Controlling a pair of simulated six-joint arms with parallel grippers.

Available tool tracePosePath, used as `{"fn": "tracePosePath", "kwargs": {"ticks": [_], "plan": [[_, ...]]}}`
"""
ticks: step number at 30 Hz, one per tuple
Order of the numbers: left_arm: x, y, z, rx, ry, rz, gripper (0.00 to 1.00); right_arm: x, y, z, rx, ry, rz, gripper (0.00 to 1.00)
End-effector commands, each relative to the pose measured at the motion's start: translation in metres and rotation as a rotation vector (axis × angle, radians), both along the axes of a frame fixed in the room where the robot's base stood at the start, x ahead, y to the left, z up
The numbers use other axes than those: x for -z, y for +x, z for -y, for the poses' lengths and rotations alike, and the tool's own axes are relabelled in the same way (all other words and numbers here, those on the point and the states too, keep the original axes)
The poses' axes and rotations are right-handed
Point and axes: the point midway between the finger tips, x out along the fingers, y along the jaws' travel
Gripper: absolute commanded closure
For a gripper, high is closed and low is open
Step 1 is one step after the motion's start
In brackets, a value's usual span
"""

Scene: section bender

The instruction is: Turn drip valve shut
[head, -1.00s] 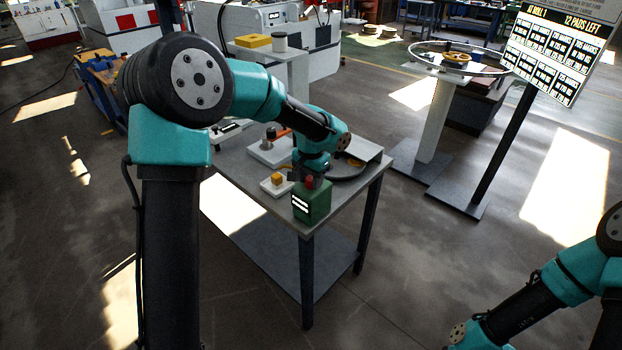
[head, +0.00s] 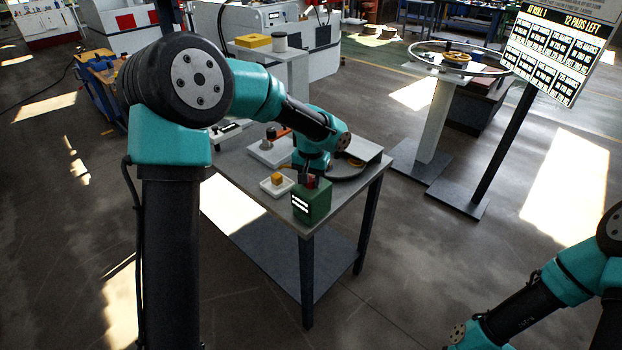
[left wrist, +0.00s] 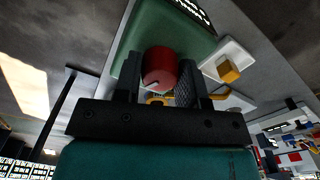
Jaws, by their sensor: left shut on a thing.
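The drip valve is a red round knob (head: 313,183) on top of a green box (head: 313,206) at the near corner of the table. My left gripper (head: 307,178) is down at the knob, partly hidden by my own arm. In the left wrist view the red knob (left wrist: 159,68) sits between my two fingers (left wrist: 158,84), which are shut on it. The knob has a light mark on its face. The green box (left wrist: 150,28) fills the area behind it. My right arm shows at the lower right of the head view, but its gripper is out of frame.
A small white tray (head: 267,187) with a yellow block (head: 277,178) stands just left of the green box. A white base with a dark cylinder (head: 270,136) stands farther back. The grey table (head: 235,172) is bare along its front left edge.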

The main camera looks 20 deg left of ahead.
Motion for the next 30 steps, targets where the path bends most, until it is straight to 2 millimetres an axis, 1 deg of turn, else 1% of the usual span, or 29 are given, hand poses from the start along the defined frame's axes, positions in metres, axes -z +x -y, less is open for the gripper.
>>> {"fn": "tracePosePath", "kwargs": {"ticks": [9, 15, 21, 30], "plan": [[-0.0004, 0.0001, 0.0000, -0.250, 0.000, 0.001, 0.86, 0.0000, -0.0001, 0.0000, 0.000, 0.000, 0.000, 0.57], [-0.0005, 0.0002, 0.0000, -0.366, 0.000, 0.001, 0.86, 0.0000, 0.0000, 0.0000, 0.000, 0.000, 0.000, 0.57], [-0.0005, 0.0002, 0.0000, -0.424, 0.000, 0.001, 0.86, 0.0000, 0.0000, 0.0000, 0.000, 0.000, 0.000, 0.57], [-0.0005, 0.0002, 0.0000, -0.437, 0.000, 0.001, 0.86, 0.0000, 0.0000, 0.0000, 0.000, 0.000, 0.000, 0.57]]}}
